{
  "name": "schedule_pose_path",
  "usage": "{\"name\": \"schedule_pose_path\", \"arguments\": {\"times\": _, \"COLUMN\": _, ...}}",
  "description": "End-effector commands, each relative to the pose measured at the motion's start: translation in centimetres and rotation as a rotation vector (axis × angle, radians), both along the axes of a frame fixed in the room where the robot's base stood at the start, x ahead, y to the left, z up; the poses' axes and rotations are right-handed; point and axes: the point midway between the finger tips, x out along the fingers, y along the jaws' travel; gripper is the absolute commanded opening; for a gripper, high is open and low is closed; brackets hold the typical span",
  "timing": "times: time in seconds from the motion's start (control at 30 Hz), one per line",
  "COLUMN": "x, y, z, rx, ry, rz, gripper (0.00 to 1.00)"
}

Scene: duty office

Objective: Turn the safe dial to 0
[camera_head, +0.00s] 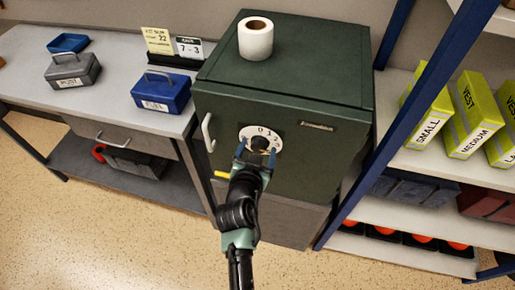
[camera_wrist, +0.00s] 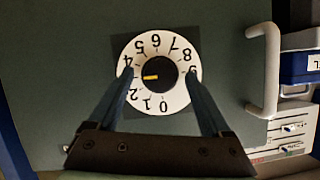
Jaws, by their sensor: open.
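The safe (camera_head: 300,92) is a dark green box with a white round dial (camera_head: 266,131) on its door. In the wrist view the dial (camera_wrist: 160,105) appears upside down, with 0 near the bottom. Its black centre knob (camera_wrist: 166,77) has a yellow pointer directed left, just below the 4; the nearby rim is partly hidden by a finger. My gripper (camera_wrist: 160,72) is open, its two blue fingers on either side of the knob, over the dial's rim. I cannot tell whether they touch anything. In the head view my gripper (camera_head: 256,150) partly hides the dial.
A pale door handle (camera_head: 208,132) is left of the dial. A paper roll (camera_head: 255,38) stands on the safe. Blue cash box (camera_head: 162,92) sits on the counter at left. Blue shelf post (camera_head: 415,80) and yellow vest boxes (camera_head: 472,115) are at right. Floor (camera_head: 120,235) is clear at front left.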

Motion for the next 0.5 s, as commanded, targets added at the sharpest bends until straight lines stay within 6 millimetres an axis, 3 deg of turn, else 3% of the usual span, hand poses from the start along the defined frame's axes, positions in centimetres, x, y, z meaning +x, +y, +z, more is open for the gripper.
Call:
{"name": "schedule_pose_path", "arguments": {"times": 0.07, "x": -0.02, "y": 0.01, "z": 0.00, "rx": 0.000, "ry": 0.000, "rz": 0.000, "gripper": 0.79}}
{"name": "schedule_pose_path", "arguments": {"times": 0.5, "x": -0.04, "y": 0.03, "z": -0.01, "rx": 0.000, "ry": 0.000, "rz": 0.000, "gripper": 0.00}}
